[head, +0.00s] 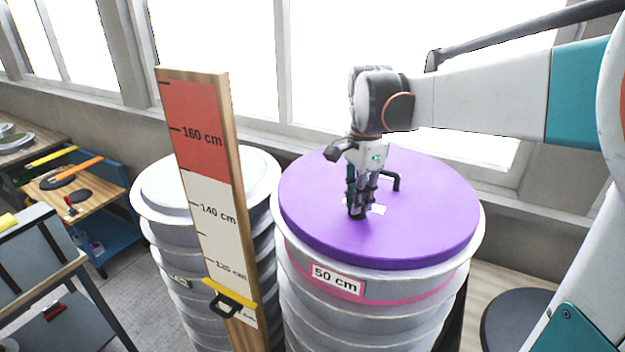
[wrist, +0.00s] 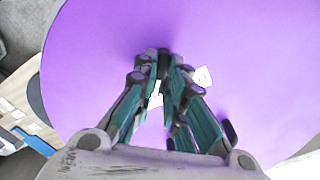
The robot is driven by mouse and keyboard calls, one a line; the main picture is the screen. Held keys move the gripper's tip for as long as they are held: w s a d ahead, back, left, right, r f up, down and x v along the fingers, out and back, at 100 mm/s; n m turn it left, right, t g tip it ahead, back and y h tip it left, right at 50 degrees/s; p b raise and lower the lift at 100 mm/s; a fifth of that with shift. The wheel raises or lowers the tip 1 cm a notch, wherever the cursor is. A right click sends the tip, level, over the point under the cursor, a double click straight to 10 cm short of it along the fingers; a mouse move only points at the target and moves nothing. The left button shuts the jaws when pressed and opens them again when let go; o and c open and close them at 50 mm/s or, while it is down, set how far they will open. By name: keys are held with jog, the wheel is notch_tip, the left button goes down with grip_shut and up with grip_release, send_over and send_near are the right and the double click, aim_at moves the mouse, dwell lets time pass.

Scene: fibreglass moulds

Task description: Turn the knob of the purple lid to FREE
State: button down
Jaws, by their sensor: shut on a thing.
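The purple lid (head: 430,215) lies on top of a grey ribbed mould with a "50 cm" label (head: 338,280); it also fills much of the wrist view (wrist: 95,60). My gripper (head: 358,212) points down at the lid's middle, fingers close together. Its fingertips are shut on the small dark knob (head: 357,214), which is mostly hidden by them. White label patches (wrist: 204,77) show beside the fingers on the lid; their writing is too small to read. A black handle (head: 394,180) stands on the lid behind my gripper.
A tall wooden measuring board (head: 222,200) with a yellow slider (head: 230,294) stands just left of the lid. A second mould with a pale lid (head: 160,190) is behind it. Windows line the back; a workbench (head: 75,190) is far left.

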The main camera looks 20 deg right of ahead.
dwell(0.3)
jog(key=c, duration=1.6)
grip_release()
jog(key=shift+c, duration=0.2)
jog(key=shift+r, duration=0.15)
notch_tip(320, 180, up, 12)
jog(key=shift+s+f, duration=0.15)
jog(key=shift+f, duration=0.05)
